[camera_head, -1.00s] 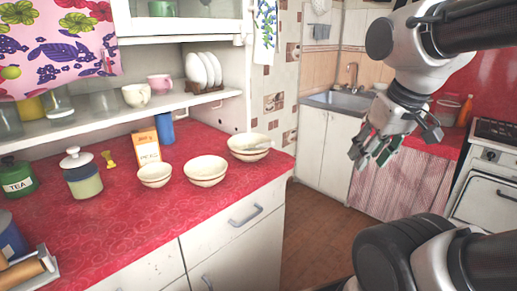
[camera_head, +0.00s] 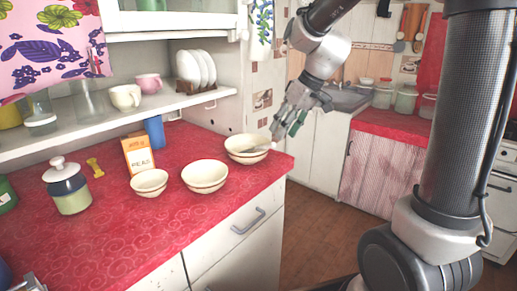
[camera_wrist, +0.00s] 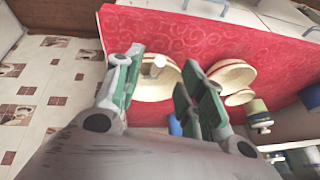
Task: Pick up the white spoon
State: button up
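The white spoon (camera_head: 258,148) rests in the rearmost cream bowl (camera_head: 244,156) at the right end of the red counter. In the wrist view a pale part that looks like the spoon (camera_wrist: 155,67) shows in the bowl (camera_wrist: 150,90), between my fingers in the picture. My gripper (camera_head: 284,126) is open and empty, just right of and above that bowl. In the wrist view my gripper (camera_wrist: 160,85) has its fingers apart, and they hide parts of the bowl.
Two more bowls (camera_head: 205,178) (camera_head: 149,184) stand to the left on the counter (camera_head: 110,230). A shelf with cups (camera_head: 125,97) and plates hangs above. Open floor lies to the right.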

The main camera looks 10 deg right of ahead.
aim_at(273, 145)
jog(key=x, duration=0.7)
jog(key=shift+w+a+f, duration=0.15)
jog(key=shift+w+a, duration=0.05)
grip_shut()
